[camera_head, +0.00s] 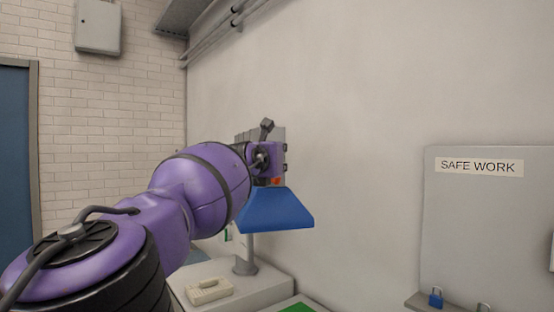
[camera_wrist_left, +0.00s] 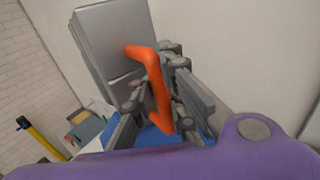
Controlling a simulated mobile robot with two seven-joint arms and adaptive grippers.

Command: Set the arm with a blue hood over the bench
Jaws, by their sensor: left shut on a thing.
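The blue hood (camera_head: 277,210) hangs in the middle of the head view, above the bench (camera_head: 262,286). A grey post (camera_head: 245,255) stands on the bench below it; the arm joining them is mostly hidden by my purple left arm. My left gripper (camera_head: 274,177) is just above the hood, partly hidden by its own wrist. In the left wrist view, an orange bent handle (camera_wrist_left: 160,98) lies between the fingers of my left gripper (camera_wrist_left: 165,112), which is shut on it. Blue of the hood (camera_wrist_left: 155,136) shows below the handle. My right gripper is not in view.
A beige device (camera_head: 208,291) lies on the bench, and a green mat (camera_head: 298,308) shows at the bottom edge. A grey cabinet (camera_wrist_left: 105,40) is close behind the gripper. A "SAFE WORK" board (camera_head: 475,210) with padlocks is at right. Bare wall lies between.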

